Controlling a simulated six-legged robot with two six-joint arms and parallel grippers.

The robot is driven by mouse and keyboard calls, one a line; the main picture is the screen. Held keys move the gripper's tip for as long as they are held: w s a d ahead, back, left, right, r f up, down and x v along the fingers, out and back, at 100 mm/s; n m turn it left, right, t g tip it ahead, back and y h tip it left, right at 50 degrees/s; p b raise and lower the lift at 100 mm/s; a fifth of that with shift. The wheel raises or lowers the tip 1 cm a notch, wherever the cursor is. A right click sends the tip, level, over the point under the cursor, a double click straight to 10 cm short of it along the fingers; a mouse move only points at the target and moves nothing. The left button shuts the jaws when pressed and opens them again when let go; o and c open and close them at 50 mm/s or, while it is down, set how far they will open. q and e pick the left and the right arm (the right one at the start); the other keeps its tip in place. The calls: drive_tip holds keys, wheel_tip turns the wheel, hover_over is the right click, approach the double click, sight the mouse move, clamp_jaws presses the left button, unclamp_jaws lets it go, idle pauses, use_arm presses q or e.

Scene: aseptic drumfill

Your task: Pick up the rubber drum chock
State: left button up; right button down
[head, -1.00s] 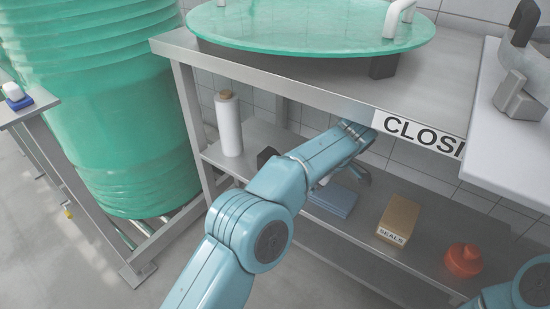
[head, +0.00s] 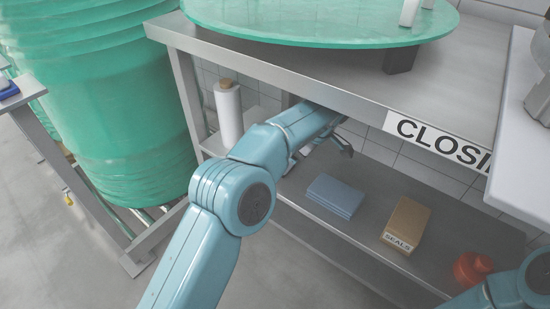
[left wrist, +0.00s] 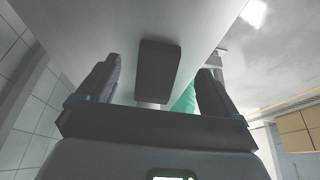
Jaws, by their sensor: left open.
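A dark block, which looks like the rubber drum chock (left wrist: 158,66), shows in the left wrist view against a pale grey surface. It appears between the two dark fingers of my left gripper (left wrist: 160,80), with a visible gap on each side. The fingers are open and hold nothing; I cannot tell how far past them the chock is. In the head view my left gripper (head: 343,146) is under the tabletop, above the lower shelf (head: 290,192), partly hidden by my arm. The chock does not show in that view. My right gripper is out of view.
The lower shelf also holds a white roll (head: 229,116), a blue stack (head: 335,195), a SEALS carton (head: 407,224) and a red-orange item (head: 471,269). The tabletop edge (head: 300,85) lies above my left arm. A green drum (head: 125,130) stands left.

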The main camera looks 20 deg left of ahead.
use_arm(q)
drive_tip(key=a, duration=0.2)
drive_tip(key=w+a, duration=0.1)
drive_tip(key=a, duration=0.1)
drive_tip(key=shift+w+a+r+p, duration=0.15)
drive_tip(key=shift+w+a+p, duration=0.05)
drive_tip(key=shift+p, duration=0.2)
drive_tip(key=b+x, duration=0.4)
drive_tip(key=x, duration=0.1)
drive_tip(key=shift+w+a+f, duration=0.15)
drive_tip(key=shift+a+f, duration=0.1)
drive_tip(key=shift+f, duration=0.05)
drive_tip(key=shift+r, duration=0.2)
drive_tip(key=c, duration=1.2)
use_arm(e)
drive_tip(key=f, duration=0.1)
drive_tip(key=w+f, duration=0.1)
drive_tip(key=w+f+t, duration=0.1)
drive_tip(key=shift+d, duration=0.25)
use_arm(q)
drive_tip(key=shift+r, duration=0.1)
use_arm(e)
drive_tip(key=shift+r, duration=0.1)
